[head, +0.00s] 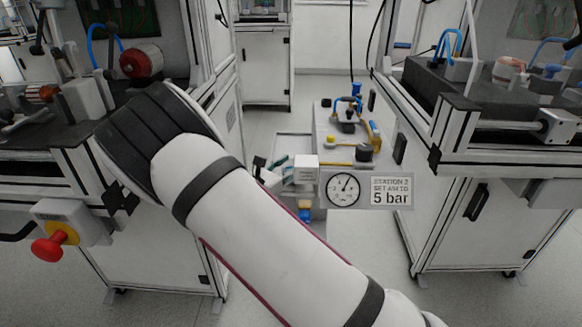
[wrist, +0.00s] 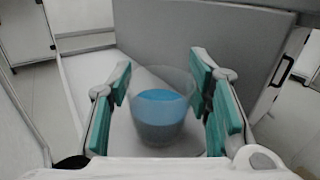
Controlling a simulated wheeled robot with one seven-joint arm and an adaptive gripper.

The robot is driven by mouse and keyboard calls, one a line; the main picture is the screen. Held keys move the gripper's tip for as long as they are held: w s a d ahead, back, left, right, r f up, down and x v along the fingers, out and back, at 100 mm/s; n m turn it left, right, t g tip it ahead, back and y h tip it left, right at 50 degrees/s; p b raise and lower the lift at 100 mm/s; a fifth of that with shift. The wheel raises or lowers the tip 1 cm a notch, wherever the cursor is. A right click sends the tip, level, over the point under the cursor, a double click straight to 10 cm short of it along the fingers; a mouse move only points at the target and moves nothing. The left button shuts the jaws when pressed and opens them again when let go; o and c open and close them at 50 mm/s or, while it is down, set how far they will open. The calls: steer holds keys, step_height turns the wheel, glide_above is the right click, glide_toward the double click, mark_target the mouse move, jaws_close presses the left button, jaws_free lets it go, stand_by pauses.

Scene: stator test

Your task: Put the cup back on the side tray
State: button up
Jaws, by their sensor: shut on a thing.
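In the wrist view a clear cup (wrist: 160,115) with blue contents stands upright between the green-padded fingers of my gripper (wrist: 160,82), which is shut on it. A pale flat surface (wrist: 85,72) lies beneath and beyond the cup, against a grey panel. I cannot tell whether this surface is the side tray, or whether the cup touches it.
In the wrist view the upright grey panel (wrist: 205,45) stands close behind the cup. In the head view, a left workbench (head: 75,135) with a red emergency button (head: 48,249) and a right workbench (head: 480,150) flank a cluttered cart (head: 322,128) with a gauge sign (head: 390,190).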

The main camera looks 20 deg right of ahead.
mark_target(284, 170)
steer(key=shift+f, duration=0.1)
steer(key=o, duration=1.1)
steer(key=shift+c, duration=0.2)
steer(key=p+v, duration=0.2)
steer(key=v, duration=0.5)
steer(key=shift+s+a+p, duration=0.15)
steer(key=shift+s+p, duration=0.05)
steer(key=shift+p, duration=0.1)
